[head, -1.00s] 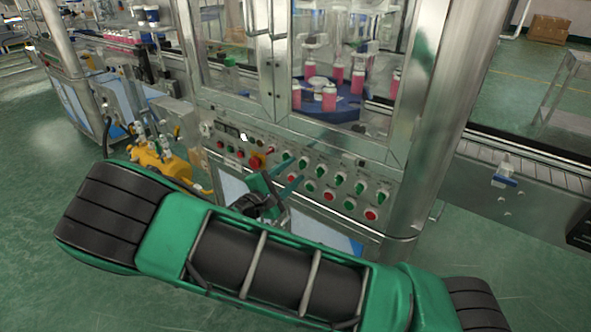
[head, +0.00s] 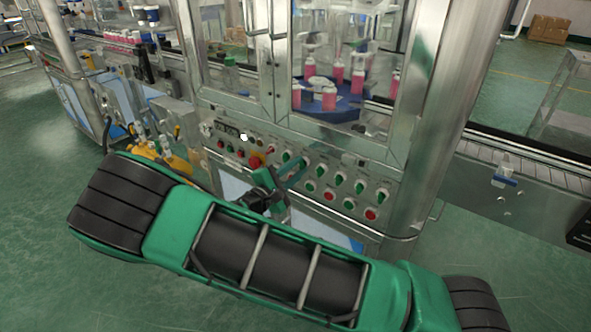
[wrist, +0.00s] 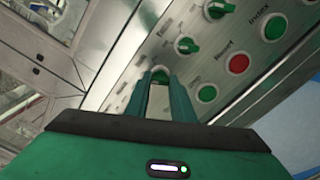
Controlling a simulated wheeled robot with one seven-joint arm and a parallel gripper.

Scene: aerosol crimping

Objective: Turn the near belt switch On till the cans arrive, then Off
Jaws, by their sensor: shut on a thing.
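A row of green rotary switches (head: 341,179) runs along the upper part of the sloping steel control panel. The label by this knob is too blurred to read, and the fingers partly hide the knob. Pink cans (head: 329,98) with white tops stand on a blue round table behind the machine's glass.
A steel corner post (head: 424,130) stands to the right.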

